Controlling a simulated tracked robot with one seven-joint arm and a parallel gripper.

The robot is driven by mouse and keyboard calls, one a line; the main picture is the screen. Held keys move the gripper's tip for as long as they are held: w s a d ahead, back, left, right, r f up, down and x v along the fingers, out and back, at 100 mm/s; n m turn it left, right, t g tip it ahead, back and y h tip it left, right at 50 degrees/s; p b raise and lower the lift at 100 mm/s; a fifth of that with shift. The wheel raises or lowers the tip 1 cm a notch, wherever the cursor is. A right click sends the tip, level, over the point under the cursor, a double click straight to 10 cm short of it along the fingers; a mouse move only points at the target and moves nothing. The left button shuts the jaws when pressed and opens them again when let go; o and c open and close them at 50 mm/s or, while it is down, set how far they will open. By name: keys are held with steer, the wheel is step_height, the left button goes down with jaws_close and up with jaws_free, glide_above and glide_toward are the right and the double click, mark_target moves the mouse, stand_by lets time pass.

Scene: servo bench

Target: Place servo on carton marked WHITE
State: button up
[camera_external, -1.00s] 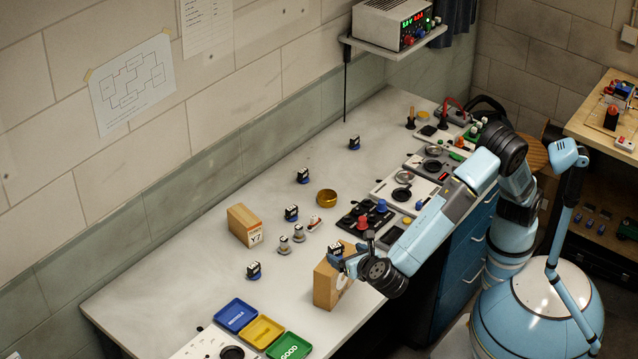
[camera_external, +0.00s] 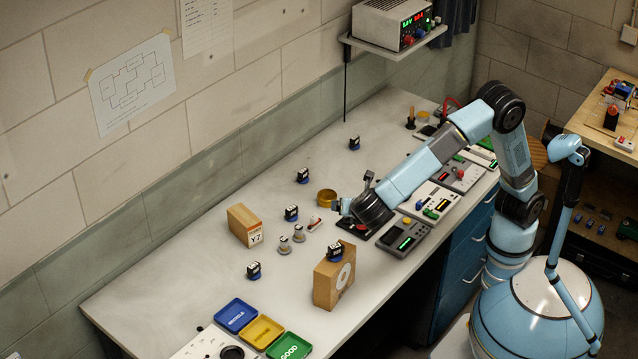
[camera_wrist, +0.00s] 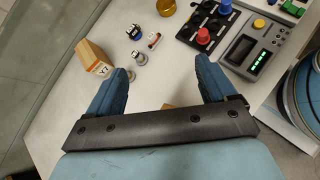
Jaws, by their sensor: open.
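A brown carton (camera_external: 328,287) with a round white mark on its side stands near the front edge of the bench. A dark servo with a blue base (camera_external: 335,252) sits on top of this carton. A second carton (camera_external: 240,226), labelled Y7, stands further back to the left. My gripper (camera_external: 339,205) is above the bench, behind the white-marked carton and apart from it. In the wrist view my gripper (camera_wrist: 162,66) is open, with nothing between its fingers. There the Y7 carton (camera_wrist: 94,58) is at left, and a small brown patch shows by the palm.
Other servos stand loose on the bench, among them one (camera_external: 254,270) left of the marked carton and one (camera_external: 291,213) beside the Y7 carton. A brass bowl (camera_external: 326,198) is near my gripper. Blue, yellow and green trays (camera_external: 289,346) lie at the front. Instruments line the right edge.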

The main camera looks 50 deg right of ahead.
steer(key=w+d+r+m+g+y, duration=0.1)
steer(key=w+d+r+m+g, duration=0.35)
steer(key=d, duration=1.05)
steer(key=d+r+m+g+y, duration=0.15)
steer(key=d+m, duration=0.55)
steer(key=d, duration=0.7)
steer(key=s+d+m+t+y, duration=0.3)
steer(key=s+d+m, duration=1.1)
steer(key=d, duration=0.5)
steer(key=shift+s+d+f+m+y, duration=0.2)
steer(key=shift+s+f+m+y, duration=0.2)
steer(key=shift+s, duration=0.4)
